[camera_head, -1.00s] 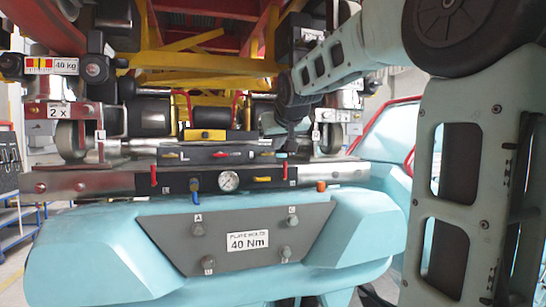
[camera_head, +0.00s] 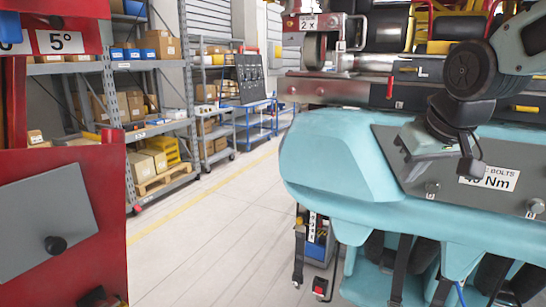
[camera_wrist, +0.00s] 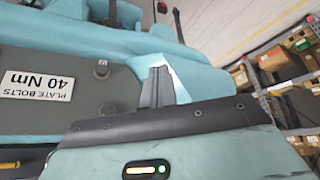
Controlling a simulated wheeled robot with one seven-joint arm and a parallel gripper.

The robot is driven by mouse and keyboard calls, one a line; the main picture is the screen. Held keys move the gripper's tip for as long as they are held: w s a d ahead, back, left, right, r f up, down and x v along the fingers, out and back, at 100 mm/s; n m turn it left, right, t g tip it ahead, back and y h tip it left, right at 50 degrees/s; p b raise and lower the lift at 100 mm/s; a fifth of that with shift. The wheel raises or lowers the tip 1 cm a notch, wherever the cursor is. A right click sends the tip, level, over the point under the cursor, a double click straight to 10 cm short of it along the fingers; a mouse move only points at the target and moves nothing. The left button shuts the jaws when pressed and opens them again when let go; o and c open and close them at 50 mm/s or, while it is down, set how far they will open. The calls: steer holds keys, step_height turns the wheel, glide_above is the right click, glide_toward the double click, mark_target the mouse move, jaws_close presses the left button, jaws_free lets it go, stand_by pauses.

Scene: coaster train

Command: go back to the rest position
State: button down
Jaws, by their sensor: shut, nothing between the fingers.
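My gripper (camera_wrist: 160,71) shows in the wrist view with its dark fingers together and nothing between them. Behind the fingers lies the teal front of the coaster train, with a grey plate (camera_wrist: 35,68) labelled "PLATE BOLTS 40 Nm" seen upside down. In the head view my arm comes in from the upper right. Its wrist hangs in front of the teal coaster train (camera_head: 335,160) and covers part of the grey plate (camera_head: 385,140) and its label.
A red cabinet (camera_head: 70,215) with a grey panel stands close at the left. Shelves (camera_head: 160,128) with boxes and a blue cart (camera_head: 255,120) line the back. The pale floor (camera_head: 210,235) between the cabinet and the train is clear.

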steer(key=s+a+f+n+g, duration=0.2)
steer(key=s+a+f, duration=0.2)
steer(key=s, duration=0.3)
steer(key=s+a+f+n+g+b, duration=0.1)
steer(key=s+a+f+n+g, duration=0.1)
steer(key=s+a+f, duration=0.3)
steer(key=s+a+f+n+g+b, duration=0.1)
steer(key=s+a+f, duration=0.4)
steer(key=s, duration=0.6)
step_height(320, 180, down, 3)
steer(key=shift+r+n+g, duration=0.1)
steer(key=shift+n+g, duration=0.4)
steer(key=shift+n, duration=0.3)
